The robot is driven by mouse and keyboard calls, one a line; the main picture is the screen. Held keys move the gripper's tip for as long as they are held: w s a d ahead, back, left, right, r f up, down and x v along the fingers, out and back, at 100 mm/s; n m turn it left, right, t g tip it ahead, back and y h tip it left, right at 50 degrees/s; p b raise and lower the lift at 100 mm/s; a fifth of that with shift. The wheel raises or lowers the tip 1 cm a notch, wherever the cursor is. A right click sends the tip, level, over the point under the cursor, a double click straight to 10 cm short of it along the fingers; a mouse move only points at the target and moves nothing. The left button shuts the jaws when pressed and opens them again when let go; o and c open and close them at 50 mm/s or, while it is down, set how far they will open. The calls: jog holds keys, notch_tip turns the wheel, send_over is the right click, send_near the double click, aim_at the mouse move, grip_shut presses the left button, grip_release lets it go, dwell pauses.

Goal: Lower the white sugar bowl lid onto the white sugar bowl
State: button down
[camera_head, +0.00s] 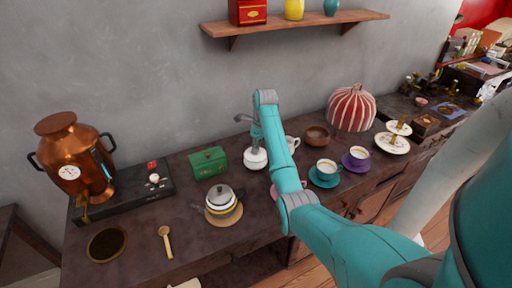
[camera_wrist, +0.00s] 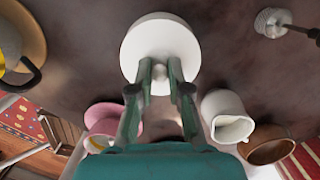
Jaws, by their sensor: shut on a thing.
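My gripper (camera_wrist: 160,78) is shut on the knob of the white sugar bowl lid (camera_wrist: 160,42), which shows as a round white disc in the wrist view. In the head view my gripper (camera_head: 256,139) points down just above the white sugar bowl (camera_head: 255,160) on the dark counter. The lid is at or just over the bowl's top; I cannot tell whether they touch. In the wrist view the lid hides the bowl beneath it.
A white creamer (camera_wrist: 225,112) and a wooden bowl (camera_wrist: 268,147) stand close on the right in the wrist view; a pink cup (camera_wrist: 106,124) is on the left. A green box (camera_head: 208,162) and grey teapot (camera_head: 220,199) stand left of the bowl in the head view.

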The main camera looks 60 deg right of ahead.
jog(key=shift+f, duration=0.25)
jog(key=c, duration=1)
grip_release()
jog(key=shift+c, duration=0.2)
jog(key=shift+o, duration=0.3)
jog(key=o, duration=0.5)
jog(key=shift+r, duration=3.5)
